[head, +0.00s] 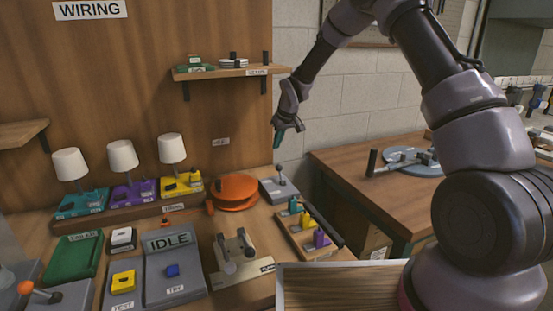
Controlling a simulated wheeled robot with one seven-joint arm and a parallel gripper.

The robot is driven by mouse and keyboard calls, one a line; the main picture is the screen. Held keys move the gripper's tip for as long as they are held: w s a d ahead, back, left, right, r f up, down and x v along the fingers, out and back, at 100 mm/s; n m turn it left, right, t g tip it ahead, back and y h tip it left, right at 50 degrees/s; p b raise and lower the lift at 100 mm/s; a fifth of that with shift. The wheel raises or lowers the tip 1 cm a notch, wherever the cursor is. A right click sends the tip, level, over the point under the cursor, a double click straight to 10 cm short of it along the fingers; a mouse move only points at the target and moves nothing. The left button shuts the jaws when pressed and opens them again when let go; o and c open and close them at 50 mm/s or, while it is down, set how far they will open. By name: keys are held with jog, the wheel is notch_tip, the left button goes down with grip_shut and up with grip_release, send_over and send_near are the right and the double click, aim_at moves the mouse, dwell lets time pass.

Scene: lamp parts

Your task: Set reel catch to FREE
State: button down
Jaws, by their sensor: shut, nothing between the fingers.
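An orange reel (234,190) lies flat on the bench, with a small orange piece at its left edge. Just right of it stands a grey box with an upright lever (281,177) topped by a dark knob. This may be the reel catch, but no FREE label is readable. My gripper (277,142) is shut and empty, pointing down in the air above the lever box and apart from it in the picture. Its fingertips look dark green.
Three white-shaded lamps (122,156) stand on coloured bases at the back left. A shelf (225,73) hangs above.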

aim_at(281, 175)
jog(key=x, duration=1)
jog(key=shift+f, duration=0.1)
jog(key=shift+s+d+r, duration=0.3)
jog(key=shift+s+d, duration=0.05)
jog(key=shift+s, duration=0.15)
jog(key=shift+s+d+r, duration=0.3)
jog(key=shift+s+d, duration=0.05)
jog(key=shift+s, duration=0.2)
jog(key=shift+s+d+r, duration=0.1)
jog(key=shift+s+d, duration=0.25)
jog(key=shift+s, duration=0.25)
